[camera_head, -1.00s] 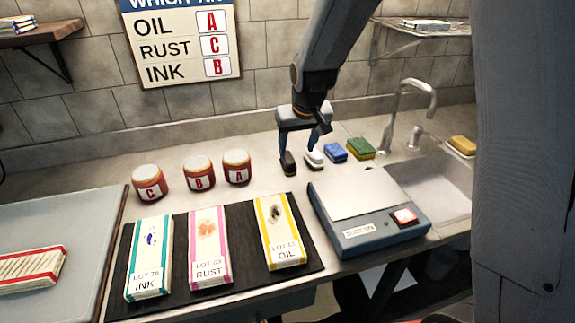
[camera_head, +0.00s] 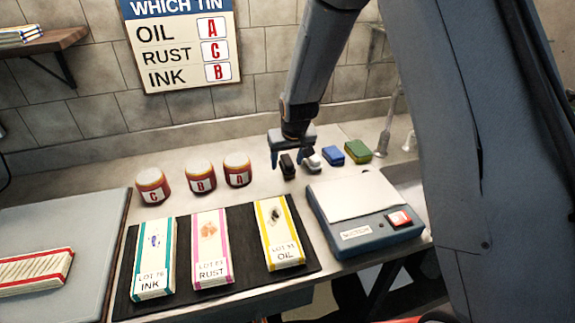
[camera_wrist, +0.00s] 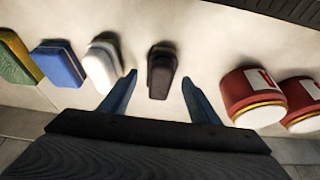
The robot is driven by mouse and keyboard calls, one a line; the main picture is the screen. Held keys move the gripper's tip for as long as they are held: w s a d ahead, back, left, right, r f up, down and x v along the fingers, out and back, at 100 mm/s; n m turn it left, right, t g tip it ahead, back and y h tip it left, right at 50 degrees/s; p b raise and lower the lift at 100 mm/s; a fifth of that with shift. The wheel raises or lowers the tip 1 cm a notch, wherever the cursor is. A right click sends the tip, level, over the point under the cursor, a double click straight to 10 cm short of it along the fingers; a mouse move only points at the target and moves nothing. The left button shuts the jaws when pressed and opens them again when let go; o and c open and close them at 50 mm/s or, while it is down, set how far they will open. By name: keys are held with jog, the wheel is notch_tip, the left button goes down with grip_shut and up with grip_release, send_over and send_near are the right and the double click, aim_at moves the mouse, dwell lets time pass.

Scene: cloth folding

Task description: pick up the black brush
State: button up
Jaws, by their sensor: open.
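The black brush (camera_head: 287,168) stands on the counter, just left of a white brush (camera_head: 311,162). My gripper (camera_head: 288,162) is open and empty at the black brush, with one finger on its left and the other on its right in the head view. In the wrist view, the black brush (camera_wrist: 161,70) lies between the spread fingertips of my gripper (camera_wrist: 160,77), with a gap on each side. The white brush (camera_wrist: 102,63) is close outside the left finger there. I cannot tell how far the fingertips are above the counter.
A blue sponge (camera_head: 332,155) and a green-yellow one (camera_head: 358,151) lie right of the brushes. Red tins, the nearest marked A (camera_head: 237,170), stand to the left. A scale-like device (camera_head: 365,215) and a dark mat (camera_head: 240,230) with cloth packs lie in front.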

aim_at(287, 159)
jog(key=c, duration=1.2)
jog(key=shift+o, duration=0.2)
jog(key=shift+r, duration=0.1)
notch_tip(287, 159, up, 10)
jog(key=b, duration=0.2)
jog(key=shift+b, duration=0.35)
